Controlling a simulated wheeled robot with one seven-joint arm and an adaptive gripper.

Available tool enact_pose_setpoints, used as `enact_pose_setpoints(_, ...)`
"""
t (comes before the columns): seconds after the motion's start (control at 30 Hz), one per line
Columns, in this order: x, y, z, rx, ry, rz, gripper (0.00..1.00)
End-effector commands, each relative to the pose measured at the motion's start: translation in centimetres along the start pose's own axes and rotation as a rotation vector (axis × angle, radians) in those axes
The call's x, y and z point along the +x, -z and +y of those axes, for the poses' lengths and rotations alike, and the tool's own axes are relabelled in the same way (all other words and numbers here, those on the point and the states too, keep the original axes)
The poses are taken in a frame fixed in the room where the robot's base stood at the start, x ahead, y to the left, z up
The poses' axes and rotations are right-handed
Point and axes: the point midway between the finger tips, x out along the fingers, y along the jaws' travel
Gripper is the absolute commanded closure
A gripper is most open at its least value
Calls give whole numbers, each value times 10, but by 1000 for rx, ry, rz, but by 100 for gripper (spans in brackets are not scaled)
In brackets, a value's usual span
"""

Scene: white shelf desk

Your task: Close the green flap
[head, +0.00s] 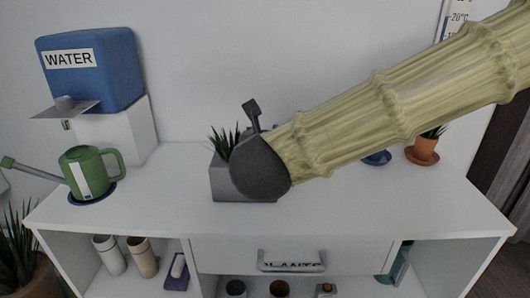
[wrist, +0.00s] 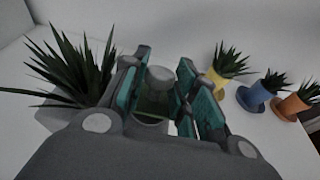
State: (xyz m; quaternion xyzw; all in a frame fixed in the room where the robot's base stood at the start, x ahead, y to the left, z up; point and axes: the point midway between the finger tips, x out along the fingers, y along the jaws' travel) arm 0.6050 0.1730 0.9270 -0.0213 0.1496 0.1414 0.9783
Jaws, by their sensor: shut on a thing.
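My gripper (head: 252,112) is above the white desk, in front of and partly over a grey planter box (head: 228,189) with a spiky plant. In the wrist view its teal-padded fingers (wrist: 163,90) stand close on either side of a grey round-topped thing (wrist: 160,73). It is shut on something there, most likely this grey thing. A dark green surface (wrist: 152,105) shows between the fingers, below the grey top; I cannot tell whether it is the green flap. No green flap shows clearly in either view; my gripper and arm hide part of the desk behind them.
A green watering can (head: 88,172) stands on the left under a blue water tank (head: 92,75). Small potted plants in yellow (wrist: 217,83), blue (wrist: 252,97) and orange (wrist: 290,107) pots stand to the right in the wrist view. The desk's front strip (head: 350,218) is clear.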

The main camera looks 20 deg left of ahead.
Motion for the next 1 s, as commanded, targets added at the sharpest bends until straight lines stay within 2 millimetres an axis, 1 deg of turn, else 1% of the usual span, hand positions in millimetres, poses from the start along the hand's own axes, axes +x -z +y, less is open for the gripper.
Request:
enact_pose_setpoints(0.03, 2, 10, 0, 0, 0, -21, 95)
enact_pose_setpoints(0.3, -2, 16, 0, 0, 0, -134, 95)
enact_pose_setpoints(0.7, -6, 20, 0, 0, 0, -280, 95)
enact_pose_setpoints(1.0, -8, 20, -1, 0, 1, -336, 95)
